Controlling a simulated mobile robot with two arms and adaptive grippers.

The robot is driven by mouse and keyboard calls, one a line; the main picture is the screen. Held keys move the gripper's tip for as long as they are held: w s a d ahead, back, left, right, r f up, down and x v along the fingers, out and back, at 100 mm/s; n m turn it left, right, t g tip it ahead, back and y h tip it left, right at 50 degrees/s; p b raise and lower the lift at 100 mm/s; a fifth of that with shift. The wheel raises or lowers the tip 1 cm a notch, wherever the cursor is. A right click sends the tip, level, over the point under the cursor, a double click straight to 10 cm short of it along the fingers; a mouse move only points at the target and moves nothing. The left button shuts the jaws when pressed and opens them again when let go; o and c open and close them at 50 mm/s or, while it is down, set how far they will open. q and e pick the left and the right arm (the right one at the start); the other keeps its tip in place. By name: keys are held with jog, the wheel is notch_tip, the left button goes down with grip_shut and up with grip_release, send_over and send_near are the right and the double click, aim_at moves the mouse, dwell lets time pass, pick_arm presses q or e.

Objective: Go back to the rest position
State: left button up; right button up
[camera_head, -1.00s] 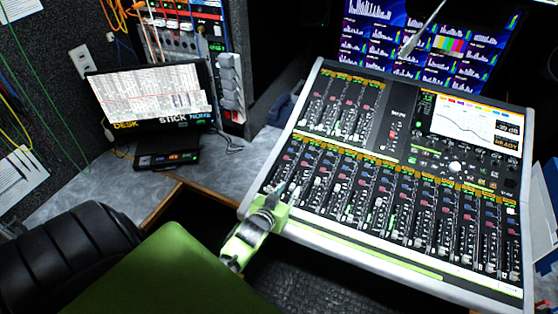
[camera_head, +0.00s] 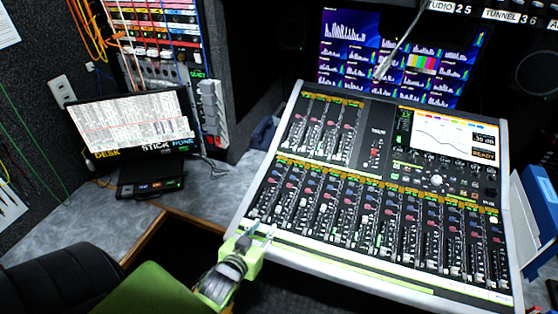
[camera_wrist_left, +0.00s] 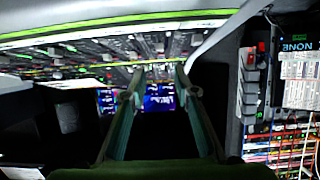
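My left gripper (camera_head: 262,234) is at the front left corner of the mixing console (camera_head: 372,276), over its pale front edge. In the left wrist view my left gripper (camera_wrist_left: 158,78) shows two dark green fingers well apart, with nothing between them. Whether the fingertips touch the console is hard to tell. My right gripper is in neither view.
A small screen (camera_head: 140,122) and a black box (camera_head: 150,186) stand on the grey desk at left. A cable rack (camera_head: 160,30) is behind. A black padded seat (camera_head: 60,270) is at lower left. Blue binders (camera_head: 540,205) are at right.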

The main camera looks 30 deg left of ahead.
pick_arm(q)
jog(key=shift+d, duration=0.1)
jog(key=shift+s+d+g, duration=0.15)
jog(key=shift+d+g, duration=0.15)
jog(key=s+d+m+g+h, duration=0.2)
jog(key=s+d+g, duration=0.3)
jog(key=s+d, duration=0.3)
jog(key=s+d+m+g+h, duration=0.1)
jog(key=s+d+m+g, duration=0.3)
jog(key=s, duration=0.7)
notch_tip(320, 180, down, 28)
jog(key=s+d+n+g+b, duration=0.1)
jog(key=b, duration=0.2)
jog(key=s+a+f+g+b, duration=0.1)
jog(key=s+a+f+b, duration=0.1)
jog(key=s+f, duration=1.5)
notch_tip(320, 180, down, 2)
jog(key=shift+s+a+f+g+b, duration=0.15)
jog(key=shift+s+a+g+b, duration=0.15)
jog(key=shift+a, duration=0.25)
